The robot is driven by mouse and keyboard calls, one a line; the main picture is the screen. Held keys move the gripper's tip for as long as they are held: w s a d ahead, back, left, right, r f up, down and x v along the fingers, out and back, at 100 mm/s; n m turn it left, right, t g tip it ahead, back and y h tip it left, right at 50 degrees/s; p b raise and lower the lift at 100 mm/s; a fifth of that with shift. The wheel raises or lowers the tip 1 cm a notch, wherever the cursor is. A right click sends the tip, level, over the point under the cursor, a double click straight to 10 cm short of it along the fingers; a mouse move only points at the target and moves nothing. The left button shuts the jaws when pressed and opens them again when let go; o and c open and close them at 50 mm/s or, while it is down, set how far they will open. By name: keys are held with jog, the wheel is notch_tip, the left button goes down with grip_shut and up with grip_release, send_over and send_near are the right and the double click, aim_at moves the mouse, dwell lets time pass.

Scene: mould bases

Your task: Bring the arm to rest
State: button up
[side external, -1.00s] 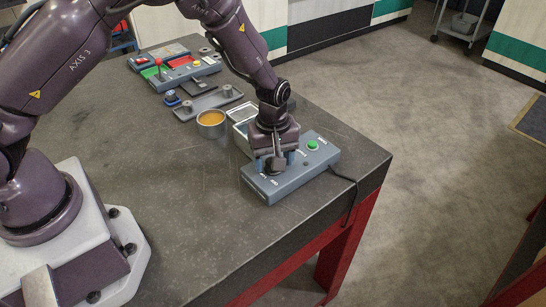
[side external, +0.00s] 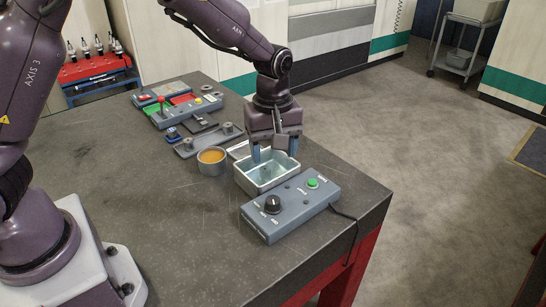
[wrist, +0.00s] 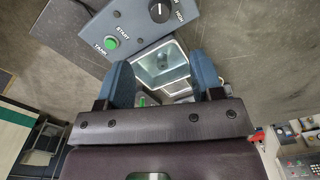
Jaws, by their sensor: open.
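My gripper (side external: 275,153) is open and empty, with its two blue fingers pointing down above the light metal tank (side external: 262,174) in the side view. In the wrist view, my gripper (wrist: 165,85) shows its blue fingers on either side of the tank (wrist: 162,64). A grey control box (side external: 290,205) with a black knob (side external: 272,204) and a green button (side external: 312,183) stands on the table in front of the tank. The knob (wrist: 159,11) and green button (wrist: 110,43) also show in the wrist view. My gripper is clear of the box.
A round metal cup (side external: 212,161) with orange contents stands left of the tank. Behind it are a grey plate with posts (side external: 208,141) and a panel with a red-topped lever (side external: 161,101). The table's left middle (side external: 130,190) is bare.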

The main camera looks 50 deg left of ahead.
jog(key=s+a+r+m+t, duration=0.2)
jog(key=s+r+m, duration=0.4)
jog(key=s, duration=0.5)
jog(key=s+a+r+m+t, duration=0.3)
jog(key=s+r+m, duration=0.4)
jog(key=s+r, duration=0.4)
jog(key=shift+m+t, duration=0.3)
